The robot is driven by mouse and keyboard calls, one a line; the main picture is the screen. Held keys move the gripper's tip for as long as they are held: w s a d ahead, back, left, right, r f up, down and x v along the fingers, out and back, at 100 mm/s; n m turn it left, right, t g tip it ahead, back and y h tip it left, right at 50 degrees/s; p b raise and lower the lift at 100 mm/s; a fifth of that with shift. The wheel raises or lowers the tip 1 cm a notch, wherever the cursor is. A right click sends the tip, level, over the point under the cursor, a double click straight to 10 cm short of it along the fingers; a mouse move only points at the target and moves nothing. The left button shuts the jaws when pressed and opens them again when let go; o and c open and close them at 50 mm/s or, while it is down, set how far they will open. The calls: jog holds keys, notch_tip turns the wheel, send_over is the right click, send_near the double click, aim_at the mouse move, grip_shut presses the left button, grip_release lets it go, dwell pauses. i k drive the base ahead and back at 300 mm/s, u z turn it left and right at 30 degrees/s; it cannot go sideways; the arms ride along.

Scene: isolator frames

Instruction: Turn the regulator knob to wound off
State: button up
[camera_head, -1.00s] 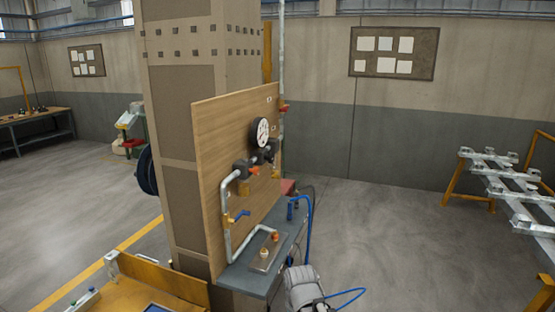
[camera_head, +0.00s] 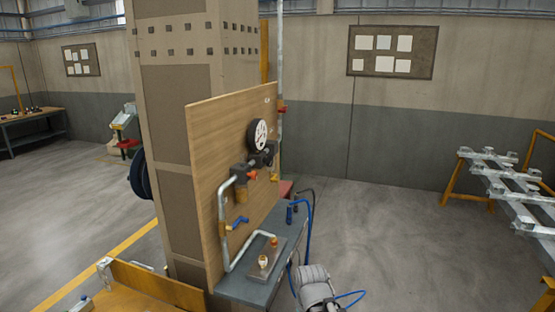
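A wooden panel (camera_head: 207,140) beside the column carries a round gauge (camera_head: 257,135) with a white face and black rim. Below it are dark regulator and filter bodies (camera_head: 241,171). A small orange-red knob (camera_head: 252,175) shows there; I cannot tell whether it is the regulator knob, nor how far it is wound. A blue-handled valve (camera_head: 240,221) is on the grey pipe lower down. No gripper fingers are visible. A grey rounded part with a blue hose shows at the bottom; I cannot tell whether it belongs to my arm.
A grey bench (camera_head: 236,285) below the panel bears a metal plate (camera_head: 256,258) with small orange and pale knobs. A blue hose (camera_head: 308,232) hangs at its right. A wide column (camera_head: 175,145) stands behind the panel. Open floor (camera_head: 390,240) lies to the right, before a metal rack (camera_head: 510,190).

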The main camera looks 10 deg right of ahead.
aim_at(269, 161)
jog(key=i, duration=0.85)
jog(key=u, duration=0.05)
